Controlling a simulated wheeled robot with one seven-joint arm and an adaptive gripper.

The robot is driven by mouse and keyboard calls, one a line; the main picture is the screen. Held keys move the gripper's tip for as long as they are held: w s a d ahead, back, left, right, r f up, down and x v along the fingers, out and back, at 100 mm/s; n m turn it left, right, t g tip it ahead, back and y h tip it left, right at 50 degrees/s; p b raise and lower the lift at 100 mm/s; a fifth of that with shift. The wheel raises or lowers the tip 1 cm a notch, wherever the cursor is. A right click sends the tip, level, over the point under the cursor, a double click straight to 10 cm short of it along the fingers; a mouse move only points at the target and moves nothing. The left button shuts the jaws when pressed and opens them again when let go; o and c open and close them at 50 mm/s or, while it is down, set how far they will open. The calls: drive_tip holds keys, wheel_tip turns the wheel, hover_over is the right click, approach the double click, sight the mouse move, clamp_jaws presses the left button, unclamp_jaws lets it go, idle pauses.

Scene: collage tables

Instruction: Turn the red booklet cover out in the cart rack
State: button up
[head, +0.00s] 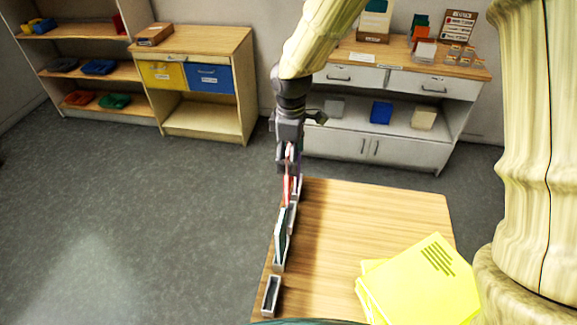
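A thin red booklet (287,189) stands upright, seen nearly edge-on, in a row of upright items along the left edge of the wooden table (372,225). My gripper (290,160) points down over the far end of this row, at the red booklet's upper part. Its fingers overlap the booklets there, so I cannot tell whether they grip one. A pale, dark-faced upright item (281,240) stands nearer in the row. A small dark open holder with a light rim (271,296) is nearest and looks empty. The booklet's cover face is mostly hidden.
Yellow printed sheets or booklets (420,285) lie at the table's front right. The table's middle is clear. Behind stand a white cabinet (385,150) and a wooden cabinet with yellow and blue bins (205,78). A shelf unit (85,50) stands far left. Open floor (150,220) lies left.

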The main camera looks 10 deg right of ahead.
sight(291, 180)
drive_tip(key=shift+s+a+f+b, duration=0.1)
drive_tip(key=shift+f+b, duration=1.05)
drive_tip(key=shift+f, duration=1)
drive_tip(key=shift+s+f+b, duration=0.1)
drive_tip(key=shift+f+b, duration=1.05)
drive_tip(key=shift+f, duration=0.95)
drive_tip(key=shift+w, duration=0.15)
drive_tip(key=shift+p, duration=0.3)
drive_tip(key=shift+f, duration=0.35)
drive_tip(key=shift+f+b, duration=0.55)
drive_tip(key=shift+f, duration=0.65)
